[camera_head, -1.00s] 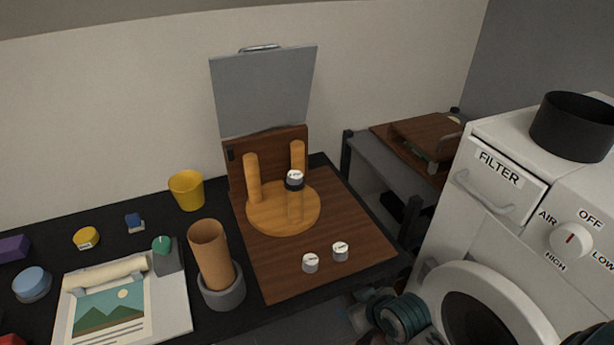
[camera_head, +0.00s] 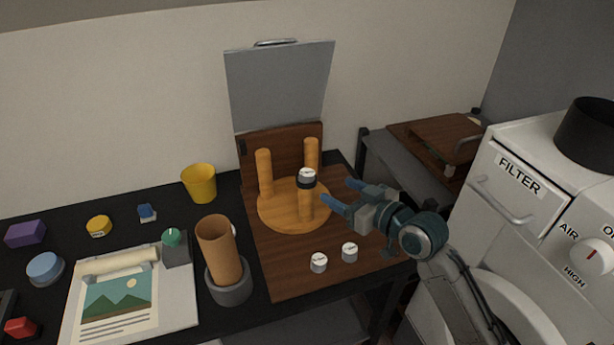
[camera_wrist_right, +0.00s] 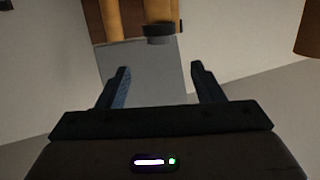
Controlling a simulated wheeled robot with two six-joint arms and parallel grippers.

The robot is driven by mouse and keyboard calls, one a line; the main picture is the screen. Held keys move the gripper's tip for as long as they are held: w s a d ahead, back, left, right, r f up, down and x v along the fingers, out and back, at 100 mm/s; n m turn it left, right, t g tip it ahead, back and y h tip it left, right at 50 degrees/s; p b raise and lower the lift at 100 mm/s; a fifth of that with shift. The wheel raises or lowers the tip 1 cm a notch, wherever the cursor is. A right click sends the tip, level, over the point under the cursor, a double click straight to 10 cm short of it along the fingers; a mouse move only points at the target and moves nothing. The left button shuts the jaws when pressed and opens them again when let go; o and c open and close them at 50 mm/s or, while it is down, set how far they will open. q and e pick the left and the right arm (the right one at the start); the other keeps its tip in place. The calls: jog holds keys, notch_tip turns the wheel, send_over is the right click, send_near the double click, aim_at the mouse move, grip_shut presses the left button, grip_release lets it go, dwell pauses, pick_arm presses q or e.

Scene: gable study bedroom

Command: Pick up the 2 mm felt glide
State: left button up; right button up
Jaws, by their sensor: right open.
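An upturned orange stool with a round seat (camera_head: 275,212) and three upright legs stands on the brown board. The front leg (camera_head: 306,205) carries a black ring (camera_head: 307,184) with a white-topped piece (camera_head: 307,173) on it. Two small white round pieces, a left one (camera_head: 319,263) and a right one (camera_head: 349,252), sit on the board's front part. Their print is too small to read, so I cannot tell which is the 2 mm felt glide. My right gripper (camera_head: 343,192) is open and empty, right of the front leg. The wrist view shows its parted fingers (camera_wrist_right: 158,75) and a dark-ended leg (camera_wrist_right: 160,32) beyond. My left gripper is out of view.
A brown cup in a grey holder (camera_head: 230,285) stands left of the board (camera_head: 300,285). A yellow cup (camera_head: 199,184) and a picture sheet (camera_head: 120,310) lie farther left. A grey panel (camera_head: 280,88) rises behind the stool. A white machine (camera_head: 515,185) stands close on the right.

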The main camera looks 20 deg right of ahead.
aim_at(310, 175)
jog(key=p+x, duration=0.2)
jog(key=x, duration=0.8)
jog(key=shift+w+a+p, duration=0.1)
jog(key=shift+w+p, duration=0.1)
jog(key=shift+p, duration=0.2)
jog(key=shift+w, duration=0.2)
jog(key=shift+s, duration=0.1)
jog(key=c, duration=0.9)
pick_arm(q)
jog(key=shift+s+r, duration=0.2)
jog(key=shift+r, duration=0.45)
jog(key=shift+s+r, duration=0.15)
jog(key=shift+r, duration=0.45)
pick_arm(e)
jog(key=shift+c, duration=0.8)
